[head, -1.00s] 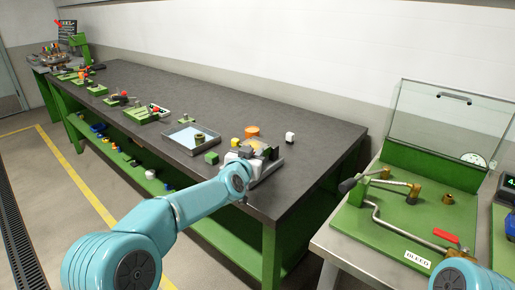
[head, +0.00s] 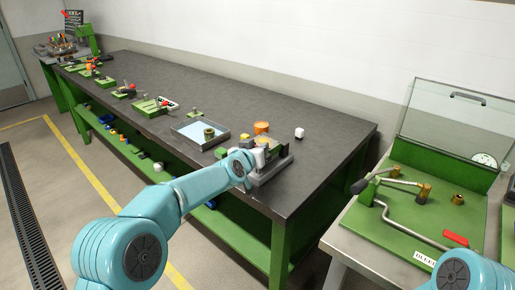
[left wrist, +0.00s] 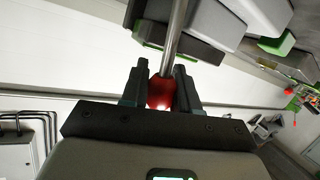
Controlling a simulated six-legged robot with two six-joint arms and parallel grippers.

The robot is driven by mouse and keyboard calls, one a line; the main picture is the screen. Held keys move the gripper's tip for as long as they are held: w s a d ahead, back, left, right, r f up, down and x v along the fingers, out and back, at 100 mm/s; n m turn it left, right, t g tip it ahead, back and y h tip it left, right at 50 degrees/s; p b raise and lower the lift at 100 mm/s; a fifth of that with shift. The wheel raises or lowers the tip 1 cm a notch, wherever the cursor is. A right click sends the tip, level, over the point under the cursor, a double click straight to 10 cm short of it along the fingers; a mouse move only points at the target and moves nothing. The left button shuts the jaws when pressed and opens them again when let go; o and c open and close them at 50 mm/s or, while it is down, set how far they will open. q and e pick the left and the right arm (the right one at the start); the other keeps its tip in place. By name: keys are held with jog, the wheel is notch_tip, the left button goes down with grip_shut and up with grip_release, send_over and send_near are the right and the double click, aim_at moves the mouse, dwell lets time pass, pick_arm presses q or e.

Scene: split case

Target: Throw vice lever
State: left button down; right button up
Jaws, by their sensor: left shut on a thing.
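The vice (head: 270,170) is a grey block-like fixture at the right end of the dark workbench, partly hidden by my left wrist. The lever shows in the left wrist view as a metal rod (left wrist: 176,35) with a red ball knob (left wrist: 160,93). My left gripper (left wrist: 161,68) is shut on the knob, one finger on each side, and the rod runs out between the fingertips. In the head view my left wrist covers the lever and fingers. Grey vice parts lie beyond the fingers in the wrist view. My right gripper is out of view.
A green crank fixture (head: 410,225) with a clear raised cover stands at right.

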pick_arm(q)
jog(key=c, duration=0.9)
grip_release()
jog(key=shift+s+a, duration=0.15)
jog(key=shift+s, duration=0.1)
jog(key=b+v, duration=0.2)
jog(key=v, duration=1.3)
jog(key=shift+s+r, duration=0.15)
jog(key=shift+s, duration=0.2)
